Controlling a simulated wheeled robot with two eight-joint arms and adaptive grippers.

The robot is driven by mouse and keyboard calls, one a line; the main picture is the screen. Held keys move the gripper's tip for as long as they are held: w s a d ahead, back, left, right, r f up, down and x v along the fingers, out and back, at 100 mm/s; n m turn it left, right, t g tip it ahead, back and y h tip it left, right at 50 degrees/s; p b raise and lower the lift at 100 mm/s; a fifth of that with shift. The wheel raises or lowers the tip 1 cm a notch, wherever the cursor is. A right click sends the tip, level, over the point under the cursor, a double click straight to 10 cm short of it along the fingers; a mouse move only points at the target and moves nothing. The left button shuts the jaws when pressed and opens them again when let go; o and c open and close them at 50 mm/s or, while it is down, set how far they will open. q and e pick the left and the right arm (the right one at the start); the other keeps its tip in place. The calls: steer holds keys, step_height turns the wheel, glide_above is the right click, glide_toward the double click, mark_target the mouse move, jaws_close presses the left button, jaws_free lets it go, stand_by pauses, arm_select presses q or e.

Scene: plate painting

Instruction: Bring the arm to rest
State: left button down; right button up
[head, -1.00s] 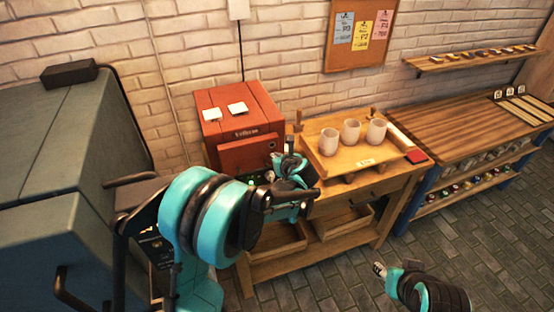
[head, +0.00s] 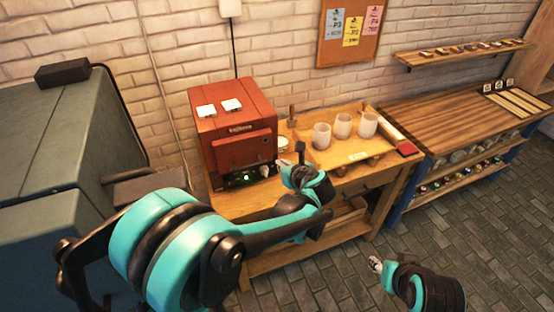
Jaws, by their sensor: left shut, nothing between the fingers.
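My left arm comes in from the lower left, teal and black. Its left gripper (head: 291,164) is shut and empty, just right of the red machine's front and above the wooden bench (head: 240,200). The red machine (head: 235,125) stands on the bench with a lit green display and a knob on its front. I cannot tell whether the fingertips touch anything. My right gripper (head: 375,264) shows at the lower right, over the floor, small and empty-looking; I cannot tell how its fingers stand.
Several pale cups (head: 343,125) stand on a wooden tray at the bench's right. A longer wooden workbench (head: 455,115) stands further right. A large grey-green cabinet (head: 60,140) fills the left. The tiled floor (head: 480,240) is open at the lower right.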

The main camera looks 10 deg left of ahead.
arm_select(q)
steer(key=s+a+f+n+g+h+b, duration=0.1)
steer(key=s+f+n+h+b, duration=0.1)
steer(key=s+n, duration=0.7)
steer(key=s+a+f+n+g+h+b, duration=0.1)
steer(key=s+a+f+n+h+b, duration=0.1)
steer(key=s+n, duration=0.7)
steer(key=s+a+f+n+h+b, duration=0.1)
steer(key=s+f+n+h+b, duration=0.1)
steer(key=s+n, duration=0.7)
steer(key=shift+a+f+n+g+h+b, duration=0.4)
steer(key=shift+f+n+b, duration=0.3)
steer(key=shift+n, duration=0.4)
steer(key=shift+s, duration=0.1)
